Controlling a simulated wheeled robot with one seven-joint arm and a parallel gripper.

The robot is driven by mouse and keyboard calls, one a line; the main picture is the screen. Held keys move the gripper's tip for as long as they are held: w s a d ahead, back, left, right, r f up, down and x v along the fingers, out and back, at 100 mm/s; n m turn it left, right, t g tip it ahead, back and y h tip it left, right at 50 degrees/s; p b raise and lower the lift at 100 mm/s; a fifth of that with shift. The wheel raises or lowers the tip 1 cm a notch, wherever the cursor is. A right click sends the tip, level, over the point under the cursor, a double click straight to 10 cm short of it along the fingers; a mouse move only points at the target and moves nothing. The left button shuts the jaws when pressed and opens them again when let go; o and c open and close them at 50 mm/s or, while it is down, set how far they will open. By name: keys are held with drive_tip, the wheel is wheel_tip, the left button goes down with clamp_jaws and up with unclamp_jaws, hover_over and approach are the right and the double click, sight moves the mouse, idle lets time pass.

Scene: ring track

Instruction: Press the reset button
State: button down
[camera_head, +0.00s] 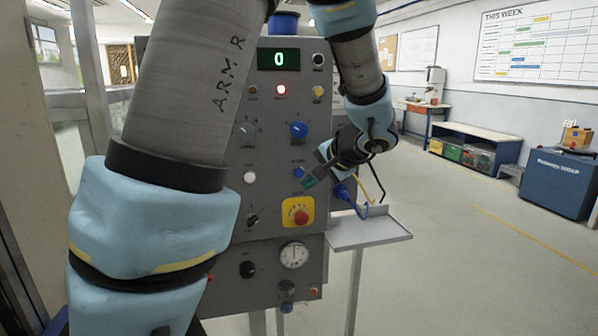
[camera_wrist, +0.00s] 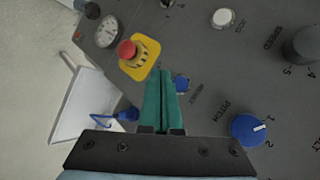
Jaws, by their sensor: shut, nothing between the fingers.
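A small blue button (camera_head: 298,172) sits on the grey control panel (camera_head: 270,190), above the yellow emergency-stop plate. It also shows in the wrist view (camera_wrist: 182,83), just right of my fingers, with a small label beside it that looks like RESET but is hard to read. My gripper (camera_head: 309,182) is shut and empty, its green fingers together in front of the panel. In the wrist view the fingertips (camera_wrist: 160,73) lie between the blue button and the emergency-stop plate. I cannot tell whether they touch the panel.
The red emergency-stop button (camera_head: 301,217) is close to my fingertips. A blue pitch knob (camera_head: 299,130) and a white button (camera_head: 250,177) are nearby. A blue plug (camera_head: 341,190) with a cable and a small shelf (camera_head: 372,238) stand at right.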

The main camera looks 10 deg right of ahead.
sight(299, 173)
drive_tip(key=shift+w+a, duration=0.2)
drive_tip(key=shift+w, duration=1.5)
drive_tip(key=shift+w+b, duration=0.1)
drive_tip(key=shift+b, duration=0.25)
idle(0.5)
drive_tip(key=shift+w, duration=0.3)
drive_tip(key=shift+w+a+b, duration=0.1)
drive_tip(key=shift+w+b, duration=0.2)
drive_tip(key=shift+w, duration=0.1)
idle(0.6)
idle(0.3)
drive_tip(key=shift+s+b, duration=0.45)
drive_tip(key=shift+s, duration=0.4)
